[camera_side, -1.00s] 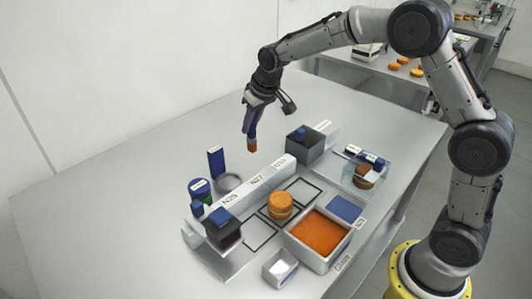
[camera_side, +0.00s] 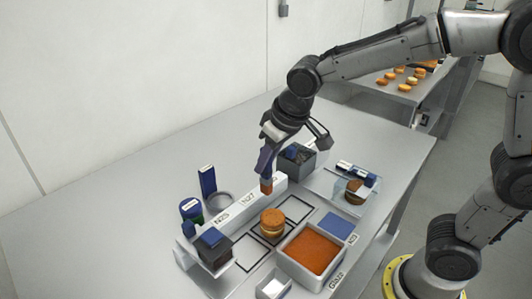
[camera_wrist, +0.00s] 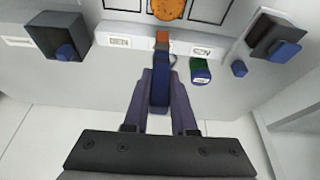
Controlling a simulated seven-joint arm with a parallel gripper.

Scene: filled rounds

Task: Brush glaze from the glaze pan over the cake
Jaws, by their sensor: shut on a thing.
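The cake (camera_side: 272,222), a round two-layer orange-brown one, sits inside a black outlined square on the table. Part of it shows at the top of the wrist view (camera_wrist: 168,8). The glaze pan (camera_side: 298,272), white and square, holds orange glaze (camera_side: 312,248) to the right of the cake. My gripper (camera_side: 268,158) is shut on a brush with a blue handle (camera_wrist: 160,88) and an orange tip (camera_side: 266,187). The brush points down, tip lowest, above the white labelled bar behind the cake. The tip appears apart from the cake.
The white labelled bar (camera_side: 236,211) runs behind the cake. A grey box (camera_side: 298,158) stands behind it, and a clear case (camera_side: 352,190) stands at right. A blue pad (camera_side: 336,226) lies beyond the pan. A small white container (camera_side: 271,288) is in front. The table's left side is bare.

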